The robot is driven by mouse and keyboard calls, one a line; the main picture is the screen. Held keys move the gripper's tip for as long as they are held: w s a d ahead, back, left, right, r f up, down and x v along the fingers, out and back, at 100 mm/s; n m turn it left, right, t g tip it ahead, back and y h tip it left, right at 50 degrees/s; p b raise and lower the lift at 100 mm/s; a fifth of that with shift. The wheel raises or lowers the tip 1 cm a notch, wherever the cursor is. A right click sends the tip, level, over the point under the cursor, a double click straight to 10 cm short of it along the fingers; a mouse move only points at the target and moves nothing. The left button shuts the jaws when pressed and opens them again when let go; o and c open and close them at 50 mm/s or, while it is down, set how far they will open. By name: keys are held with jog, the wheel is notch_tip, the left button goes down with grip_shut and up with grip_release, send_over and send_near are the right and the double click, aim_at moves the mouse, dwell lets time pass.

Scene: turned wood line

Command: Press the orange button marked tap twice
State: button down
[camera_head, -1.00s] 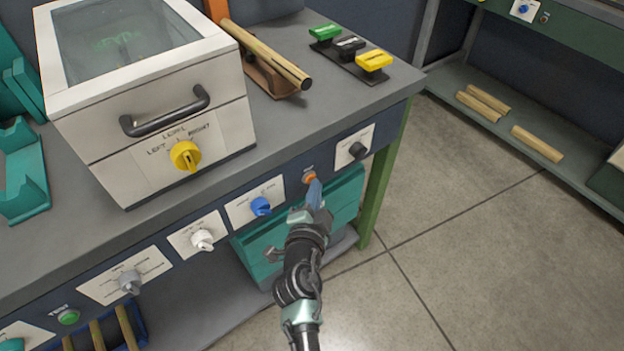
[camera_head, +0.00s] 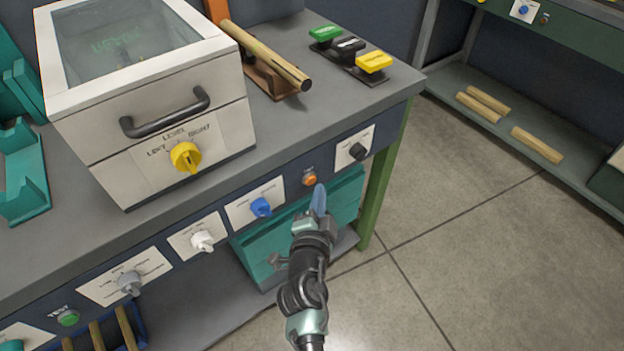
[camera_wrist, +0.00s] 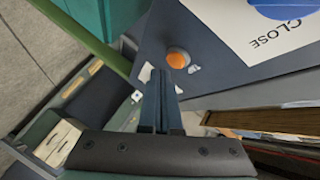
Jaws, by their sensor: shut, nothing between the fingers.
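The orange button (camera_head: 309,180) sits on the dark blue front panel of the bench, between the blue knob and the black knob. A small label above it is too small to read. My gripper (camera_head: 319,194) is shut and empty, its blue fingertips just in front of and slightly right of the button in the head view. In the wrist view the button (camera_wrist: 177,59) shows uncovered just beyond the tips of my shut fingers (camera_wrist: 161,78). A gap appears between the fingertips and the button.
A blue knob (camera_head: 261,207) is left of the button and a black knob (camera_head: 357,151) right of it, each on a white plate. A green button (camera_head: 68,317) is far left. A teal drawer unit (camera_head: 345,196) stands below the panel. The floor (camera_head: 480,250) on the right is clear.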

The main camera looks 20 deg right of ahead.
jog(key=s, duration=0.1)
jog(key=s+d, duration=0.1)
jog(key=s, duration=0.1)
jog(key=s+p, duration=0.1)
jog(key=shift+s+d, duration=0.35)
dwell(0.8)
